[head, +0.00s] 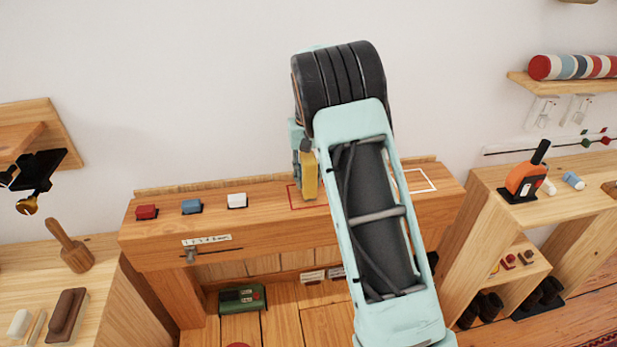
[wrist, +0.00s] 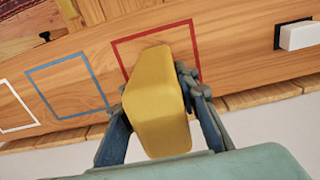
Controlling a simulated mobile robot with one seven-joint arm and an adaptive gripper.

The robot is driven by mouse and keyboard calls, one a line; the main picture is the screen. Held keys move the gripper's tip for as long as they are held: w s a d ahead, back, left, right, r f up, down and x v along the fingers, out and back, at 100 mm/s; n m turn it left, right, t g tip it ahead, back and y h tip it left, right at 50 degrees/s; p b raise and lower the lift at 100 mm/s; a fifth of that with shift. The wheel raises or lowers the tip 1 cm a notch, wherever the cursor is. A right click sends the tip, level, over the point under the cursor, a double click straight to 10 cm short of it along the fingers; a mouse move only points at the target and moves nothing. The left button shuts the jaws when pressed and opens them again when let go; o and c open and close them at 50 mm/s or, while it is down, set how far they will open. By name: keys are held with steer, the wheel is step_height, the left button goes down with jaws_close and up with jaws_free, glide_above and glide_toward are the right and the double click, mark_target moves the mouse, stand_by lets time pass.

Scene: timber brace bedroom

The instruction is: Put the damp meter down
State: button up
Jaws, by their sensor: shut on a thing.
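In the wrist view the yellow meter (wrist: 158,105) covers part of the red square (wrist: 122,46). I cannot tell whether its base touches the wood. My gripper (wrist: 160,95) is shut on the meter, one finger on each side. In the head view my arm hides part of the bench to the right.
The bench top (head: 265,194) also carries a red block (head: 147,212), a blue block (head: 192,206) and a white block (head: 237,201) at the left. A blue square (wrist: 66,85) and a white square (wrist: 15,107) are empty beside the red one. A wall stands behind.

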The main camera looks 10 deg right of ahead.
mark_target(309, 157)
steer(key=o, duration=1.1)
steer(key=shift+f, duration=0.15)
steer(key=shift+o, duration=0.2)
step_height(309, 157, up, 12)
steer(key=shift+r, duration=0.2)
